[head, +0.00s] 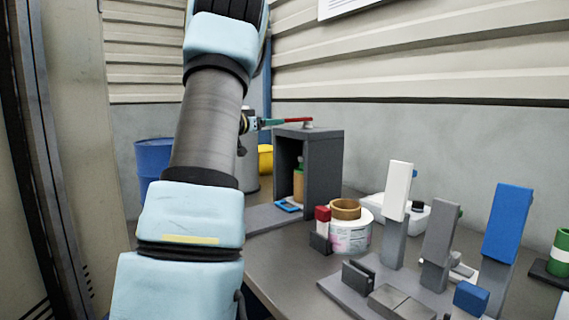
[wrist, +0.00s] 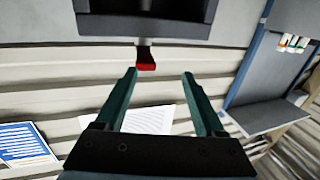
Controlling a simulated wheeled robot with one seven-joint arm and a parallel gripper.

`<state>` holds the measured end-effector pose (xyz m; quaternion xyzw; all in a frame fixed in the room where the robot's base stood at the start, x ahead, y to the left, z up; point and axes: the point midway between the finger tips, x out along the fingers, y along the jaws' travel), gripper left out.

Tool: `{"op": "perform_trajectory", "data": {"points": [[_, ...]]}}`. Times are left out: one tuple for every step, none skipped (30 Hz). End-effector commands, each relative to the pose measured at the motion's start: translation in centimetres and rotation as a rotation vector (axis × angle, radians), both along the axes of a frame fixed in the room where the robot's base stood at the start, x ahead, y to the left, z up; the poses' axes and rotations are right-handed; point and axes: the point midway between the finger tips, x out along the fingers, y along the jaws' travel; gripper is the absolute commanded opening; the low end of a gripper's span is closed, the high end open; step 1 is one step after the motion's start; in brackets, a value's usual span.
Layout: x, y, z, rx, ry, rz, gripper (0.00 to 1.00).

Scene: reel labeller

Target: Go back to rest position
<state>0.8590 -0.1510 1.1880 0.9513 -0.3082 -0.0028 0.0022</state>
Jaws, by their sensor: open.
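My gripper (head: 280,122) shows in the head view just beyond my arm, with green fingers level with the top of a grey box-shaped machine (head: 325,160). In the wrist view my gripper (wrist: 160,73) is open, with nothing between its fingers. A red lever (head: 297,120) sits on the machine's top, close to the fingertips in the head view. In the wrist view the red piece (wrist: 146,62) is just beyond the fingertips and seems apart from them. Inside the machine's opening is a brown and green cylinder (head: 299,183), with a blue-framed piece (head: 287,206) at its foot.
A white reel with a brown core (head: 350,235) stands on the table (head: 270,262) beside a red block (head: 322,213). White (head: 397,190), grey (head: 439,232) and blue (head: 507,222) upright pieces stand to the right. A blue barrel (head: 152,158) is behind my arm; ribbed walls close the back.

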Motion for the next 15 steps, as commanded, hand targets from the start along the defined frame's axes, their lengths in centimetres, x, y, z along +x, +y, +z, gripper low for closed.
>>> {"op": "perform_trajectory", "data": {"points": [[-0.2, 0.6, -0.3, -0.002, 0.018, 0.079, 0.71], [-0.4, 1.2, -0.7, 0.002, 0.036, 0.136, 0.71], [-0.8, 1.9, -1.6, 0.01, 0.07, 0.212, 0.71], [-1.3, 2.4, -2.6, 0.02, 0.104, 0.269, 0.71], [-1.9, 2.9, -3.6, 0.031, 0.143, 0.323, 0.71], [-3.1, 3.3, -5.2, 0.052, 0.204, 0.389, 0.71], [-4.2, 3.6, -6.6, 0.071, 0.257, 0.432, 0.71], [-5.4, 3.8, -7.9, 0.09, 0.312, 0.472, 0.71], [-7.4, 3.9, -9.9, 0.121, 0.394, 0.515, 0.71], [-9.1, 3.9, -11.4, 0.147, 0.457, 0.54, 0.71], [-10.8, 3.8, -12.8, 0.173, 0.52, 0.56, 0.71], [-13.1, 3.6, -14.6, 0.206, 0.602, 0.577, 0.71], [-14.9, 3.3, -15.8, 0.23, 0.662, 0.585, 0.71], [-16.8, 3.1, -17.0, 0.255, 0.721, 0.589, 0.71], [-19.4, 2.7, -18.4, 0.289, 0.798, 0.587, 0.71]]}}
